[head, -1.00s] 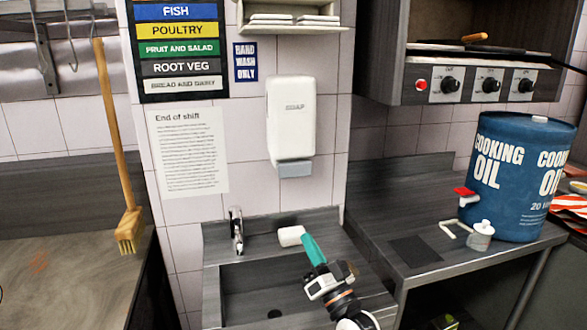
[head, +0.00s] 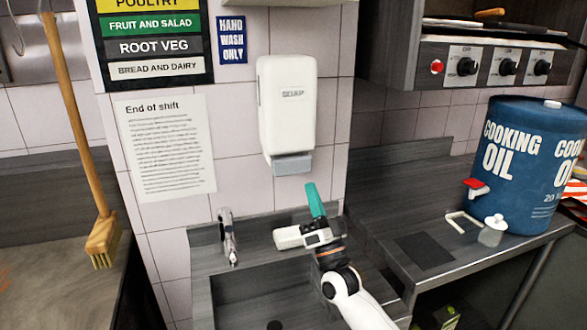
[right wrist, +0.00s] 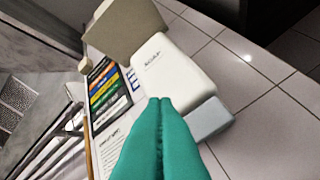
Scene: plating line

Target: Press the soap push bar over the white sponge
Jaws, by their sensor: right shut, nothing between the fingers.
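The white soap dispenser (head: 287,105) hangs on the tiled wall above the sink, with its grey push bar (head: 293,164) at the bottom. They also show in the right wrist view, the dispenser (right wrist: 172,68) ahead and the push bar (right wrist: 210,118) to the right of my fingertips. The white sponge (head: 288,238) lies on the sink's back ledge below the bar, partly hidden by my right gripper. My right gripper (head: 311,187), with teal fingers, is shut and empty. Its tips are just below and right of the bar in the head view; I cannot tell whether they touch. My left gripper is out of view.
The tap (head: 228,237) stands left of the sponge at the sink (head: 240,285). A blue cooking oil drum (head: 528,160) and a small bottle (head: 493,230) stand on the right counter.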

